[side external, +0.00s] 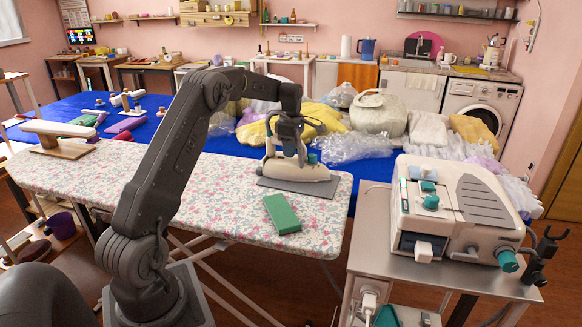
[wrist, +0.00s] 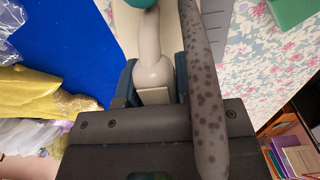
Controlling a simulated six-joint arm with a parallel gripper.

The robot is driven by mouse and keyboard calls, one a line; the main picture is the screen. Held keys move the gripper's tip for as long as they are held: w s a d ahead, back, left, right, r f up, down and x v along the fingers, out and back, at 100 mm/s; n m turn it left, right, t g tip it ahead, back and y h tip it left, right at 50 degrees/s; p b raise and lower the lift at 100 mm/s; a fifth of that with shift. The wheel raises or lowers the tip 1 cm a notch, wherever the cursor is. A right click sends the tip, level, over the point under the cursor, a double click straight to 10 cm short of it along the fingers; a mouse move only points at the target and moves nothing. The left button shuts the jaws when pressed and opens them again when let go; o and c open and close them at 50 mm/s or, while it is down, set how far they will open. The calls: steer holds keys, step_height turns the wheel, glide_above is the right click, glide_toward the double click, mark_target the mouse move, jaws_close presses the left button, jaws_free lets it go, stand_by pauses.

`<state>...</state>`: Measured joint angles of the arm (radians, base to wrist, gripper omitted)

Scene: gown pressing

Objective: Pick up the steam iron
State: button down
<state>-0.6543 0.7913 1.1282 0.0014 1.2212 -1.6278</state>
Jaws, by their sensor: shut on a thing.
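The steam iron (side external: 303,173) is cream with a teal knob and sits on a dark grey pad (side external: 325,187) near the right end of the floral ironing board (side external: 120,180). I cannot see any clear gap under it. My gripper (side external: 289,152) points down from above and is shut on the iron's handle. In the wrist view the pale handle (wrist: 152,55) runs between the two dark fingers of my gripper (wrist: 153,88). A teal part of the iron shows at the top edge there. My gripper hides part of the iron's body in the side view.
A green block (side external: 282,213) lies on the board in front of the pad. A steam station (side external: 455,205) stands on a metal cart to the right. Plastic-wrapped bundles and yellow cloth (side external: 318,118) crowd the blue table (side external: 225,152) behind. The board's left middle is clear.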

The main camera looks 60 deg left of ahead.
steer(key=shift+r, duration=0.2)
stand_by(0.5)
steer(key=shift+r, duration=0.55)
steer(key=r, duration=0.3)
steer(key=shift+s+a+r, duration=0.2)
steer(key=shift+s+a, duration=0.05)
steer(key=shift+s, duration=0.15)
steer(key=s+a+r, duration=0.4)
steer(key=s+r, duration=0.2)
steer(key=s, duration=0.3)
steer(key=shift+s+a+r, duration=0.15)
steer(key=shift+s+a, duration=0.15)
steer(key=shift+a, duration=0.1)
